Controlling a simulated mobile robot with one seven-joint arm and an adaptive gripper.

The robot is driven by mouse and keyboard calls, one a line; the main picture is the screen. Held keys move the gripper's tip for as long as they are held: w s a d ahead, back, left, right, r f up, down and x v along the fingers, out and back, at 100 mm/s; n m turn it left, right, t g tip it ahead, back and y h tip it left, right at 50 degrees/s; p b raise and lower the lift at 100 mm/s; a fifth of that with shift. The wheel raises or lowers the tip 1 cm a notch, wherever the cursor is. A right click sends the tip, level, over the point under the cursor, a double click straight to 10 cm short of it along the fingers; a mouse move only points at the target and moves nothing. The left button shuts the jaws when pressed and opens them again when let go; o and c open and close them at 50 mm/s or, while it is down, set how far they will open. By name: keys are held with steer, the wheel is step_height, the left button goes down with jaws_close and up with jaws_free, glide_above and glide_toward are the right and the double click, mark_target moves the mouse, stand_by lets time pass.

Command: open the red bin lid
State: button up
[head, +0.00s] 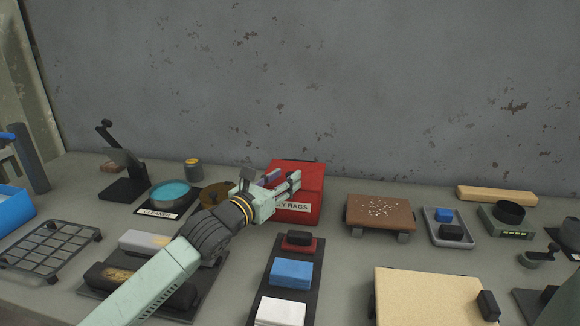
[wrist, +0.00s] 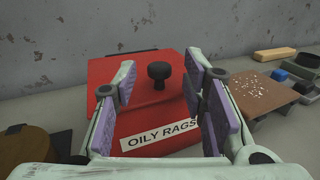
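The red bin (head: 302,212) stands against the back of the bench, with a white label reading "OILY RAGS" on its front. Its red lid (wrist: 135,75) lies closed and carries a black knob (wrist: 158,74). My gripper (head: 285,180) is in front of and over the bin's left part in the head view. In the wrist view my gripper (wrist: 165,92) is open, its purple pads spread apart, with the knob showing between and beyond them. The pads hold nothing. In the head view the arm and gripper hide the knob and part of the bin.
A brown board with white specks (head: 380,211) stands to the right of the bin. A round brown disc (head: 214,194) and a teal dish (head: 170,193) lie to the left. A black tray with blocks (head: 290,273) lies in front. The wall is close behind.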

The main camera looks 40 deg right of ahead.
mark_target(288, 175)
steer(key=shift+p+x, duration=0.45)
steer(key=shift+x, duration=1.35)
steer(key=shift+c, duration=0.6)
jaws_close()
